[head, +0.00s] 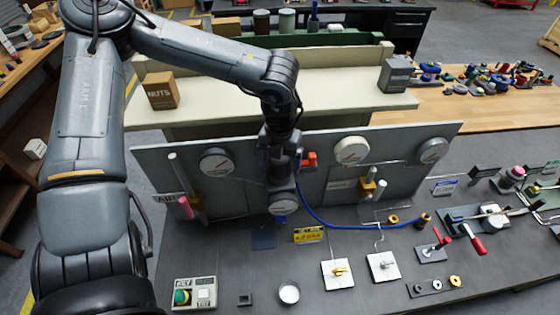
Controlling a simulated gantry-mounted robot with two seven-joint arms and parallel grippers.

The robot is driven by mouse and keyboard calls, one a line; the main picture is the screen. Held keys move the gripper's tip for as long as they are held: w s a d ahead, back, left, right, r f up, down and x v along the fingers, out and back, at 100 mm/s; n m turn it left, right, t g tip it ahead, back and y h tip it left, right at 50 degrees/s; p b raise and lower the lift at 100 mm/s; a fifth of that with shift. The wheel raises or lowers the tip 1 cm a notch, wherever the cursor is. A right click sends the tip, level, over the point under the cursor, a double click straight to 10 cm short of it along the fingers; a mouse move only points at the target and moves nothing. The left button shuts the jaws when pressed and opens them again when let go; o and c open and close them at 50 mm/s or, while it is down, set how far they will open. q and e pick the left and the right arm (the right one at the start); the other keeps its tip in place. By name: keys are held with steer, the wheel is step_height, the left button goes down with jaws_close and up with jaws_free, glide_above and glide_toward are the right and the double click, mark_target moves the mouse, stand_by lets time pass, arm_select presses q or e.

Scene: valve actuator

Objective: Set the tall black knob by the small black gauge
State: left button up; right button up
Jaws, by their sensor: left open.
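My left arm comes in from the left and reaches over the bench to the upright grey panel (240,185). My left gripper (284,181) points down in front of the panel, left of its middle, and is open. Its fingertips are hard to make out. A round white-faced gauge (284,204) shows right below it; I cannot tell whether they touch. I cannot pick out the tall black knob or the small black gauge for sure; my arm and gripper hide part of the panel. My right gripper is out of view.
Larger gauges (217,162) (351,150) (432,150) stand along the panel. A blue hose (345,226) runs right over the bench. A green-button box (194,294), a white cup (289,293) and white valve plates (383,266) stand in front. Red-handled valves (477,245) crowd the right.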

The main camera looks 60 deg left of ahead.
arm_select(q)
step_height(320, 180, up, 10)
steer(key=shift+r+b, duration=0.1)
steer(key=shift+b, duration=0.25)
steer(key=shift+r, duration=0.2)
stand_by(0.3)
